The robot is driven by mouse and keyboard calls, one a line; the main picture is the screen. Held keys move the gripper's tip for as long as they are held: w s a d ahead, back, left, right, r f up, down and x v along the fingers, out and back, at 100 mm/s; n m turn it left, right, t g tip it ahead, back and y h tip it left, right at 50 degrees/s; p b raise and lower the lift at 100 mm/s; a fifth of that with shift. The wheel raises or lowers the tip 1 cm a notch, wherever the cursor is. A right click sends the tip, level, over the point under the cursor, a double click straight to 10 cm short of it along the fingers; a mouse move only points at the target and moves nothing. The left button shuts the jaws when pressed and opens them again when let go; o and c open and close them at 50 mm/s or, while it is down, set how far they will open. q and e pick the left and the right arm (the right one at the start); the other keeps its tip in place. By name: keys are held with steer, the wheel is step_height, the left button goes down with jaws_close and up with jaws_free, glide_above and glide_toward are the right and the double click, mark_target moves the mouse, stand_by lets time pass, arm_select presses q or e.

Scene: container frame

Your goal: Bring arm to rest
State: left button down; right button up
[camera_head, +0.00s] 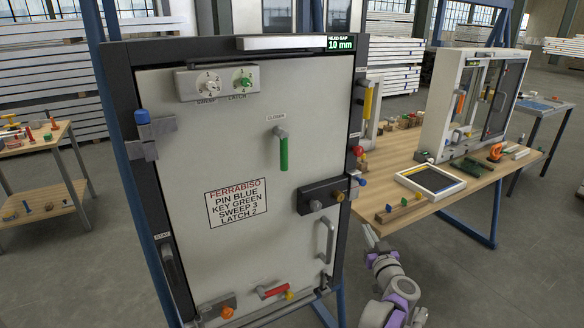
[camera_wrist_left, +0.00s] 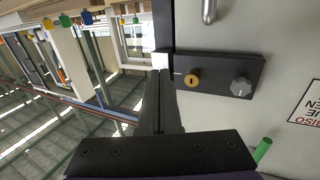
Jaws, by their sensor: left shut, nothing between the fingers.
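My left gripper (camera_head: 369,232) is at the right of the door's frame in the head view, at the end of my white and purple arm. In the left wrist view its two dark fingers (camera_wrist_left: 160,82) are together with nothing between them. The fingers lie just beside the dark lock block (camera_head: 322,195), which also shows in the wrist view (camera_wrist_left: 214,74). I cannot tell whether they touch the frame. The large pale door panel (camera_head: 225,145) stands upright in its dark frame. My right gripper is not in view.
The door carries a green handle (camera_head: 283,152), a grey pull handle (camera_head: 325,240) and a red handle (camera_head: 273,291). A wooden workbench (camera_head: 480,190) with a white framed unit (camera_head: 440,120) stands to the right. Another bench (camera_head: 42,170) is at far left. Floor shows between them.

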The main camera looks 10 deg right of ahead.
arm_select(q)
steer(key=w+a+r+m+h+p, duration=0.2)
steer(key=a+r+m+h+p, duration=0.15)
steer(key=a+r, duration=0.95)
steer(key=s+a+r+g+h+p, duration=0.2)
steer(key=s+a+g, duration=0.3)
steer(key=a, duration=0.6)
steer(key=s+a+f+n+g+y+p, duration=0.1)
steer(key=s+a+f, duration=0.3)
steer(key=s+a, duration=0.5)
steer(key=s+a+f+n+g+y+p, duration=0.2)
steer(key=s+a+f+g+y+p, duration=0.1)
steer(key=s+a, duration=0.7)
steer(key=s+a+f+n+g+y+p, duration=0.1)
steer(key=s+a+f+g+y+p, duration=0.1)
steer(key=s+a+f, duration=0.5)
steer(key=s+a+g+y, duration=0.1)
steer(key=s+a, duration=0.2)
steer(key=s, duration=0.4)
steer(key=shift+s+a+f+g, duration=0.15)
steer(key=shift+s+g, duration=0.15)
steer(key=shift+n, duration=0.25)
